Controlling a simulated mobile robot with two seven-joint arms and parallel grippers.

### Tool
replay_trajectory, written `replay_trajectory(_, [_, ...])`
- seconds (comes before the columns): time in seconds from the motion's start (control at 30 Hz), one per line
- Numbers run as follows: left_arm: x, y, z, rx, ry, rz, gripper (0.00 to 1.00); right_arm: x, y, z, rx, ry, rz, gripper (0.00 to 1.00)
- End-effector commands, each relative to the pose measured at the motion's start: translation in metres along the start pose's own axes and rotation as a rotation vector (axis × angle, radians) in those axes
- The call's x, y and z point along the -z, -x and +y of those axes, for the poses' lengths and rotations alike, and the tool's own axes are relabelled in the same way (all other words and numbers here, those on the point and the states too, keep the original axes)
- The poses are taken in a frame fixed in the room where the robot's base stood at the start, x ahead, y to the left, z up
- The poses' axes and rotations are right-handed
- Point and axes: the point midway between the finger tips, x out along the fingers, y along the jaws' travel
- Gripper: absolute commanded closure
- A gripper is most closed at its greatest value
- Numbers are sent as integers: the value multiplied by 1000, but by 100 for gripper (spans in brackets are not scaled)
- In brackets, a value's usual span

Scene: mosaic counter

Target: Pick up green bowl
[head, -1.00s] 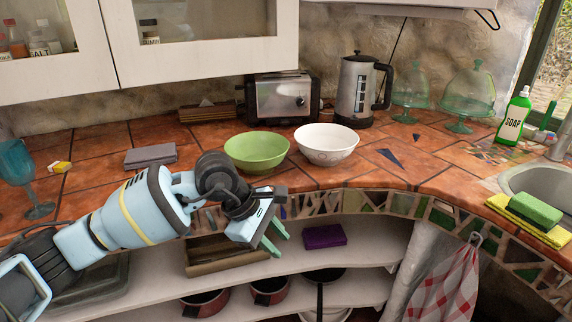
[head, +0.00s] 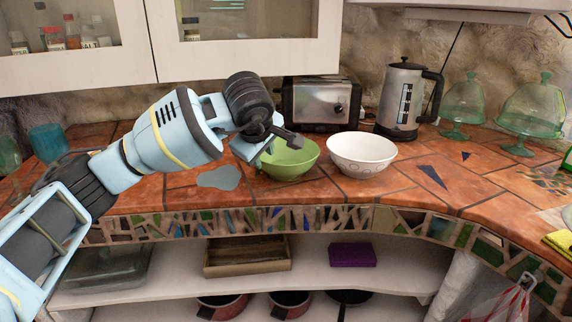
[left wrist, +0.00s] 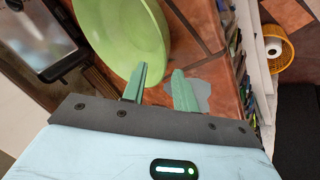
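The green bowl (head: 292,162) stands upright on the tiled counter, left of a white bowl. It also shows in the left wrist view (left wrist: 122,35), at the top. My left gripper (head: 266,151) is at the bowl's left rim in the head view, and its hand covers part of the bowl. In the left wrist view its two green fingers (left wrist: 160,86) are apart with nothing held between them. The left finger overlaps the bowl's rim in the picture; I cannot tell whether it touches. My right gripper is not in view.
The white bowl (head: 362,154) stands close to the right. A toaster (head: 322,103) and a steel kettle (head: 407,98) stand behind. Glass domes (head: 530,108) are farther right. The counter's front edge (head: 300,214) runs below the bowls, with open shelves underneath.

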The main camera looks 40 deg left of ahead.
Motion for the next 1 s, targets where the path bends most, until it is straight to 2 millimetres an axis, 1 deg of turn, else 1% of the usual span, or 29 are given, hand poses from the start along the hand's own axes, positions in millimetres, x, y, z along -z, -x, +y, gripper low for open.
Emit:
replay_trajectory(0.03, [0, -5, -1, 2, 0, 0, 71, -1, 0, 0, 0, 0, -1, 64])
replay_trajectory(0.23, [-1, -11, -1, 2, -1, -1, 71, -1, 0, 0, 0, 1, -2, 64])
replay_trajectory(0.5, [-1, -47, -6, 4, 0, -1, 71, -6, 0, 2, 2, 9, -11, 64])
replay_trajectory(0.6, [-1, -55, -5, 1, -1, -2, 71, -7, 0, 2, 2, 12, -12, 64])
replay_trajectory(0.87, [-1, -58, -5, 0, -1, -2, 71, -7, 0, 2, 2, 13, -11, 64])
replay_trajectory(0.9, [-1, -58, -5, 0, -1, -2, 72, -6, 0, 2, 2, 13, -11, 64])
replay_trajectory(1.0, [-1, -58, -5, 0, -1, -2, 85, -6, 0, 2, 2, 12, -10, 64])
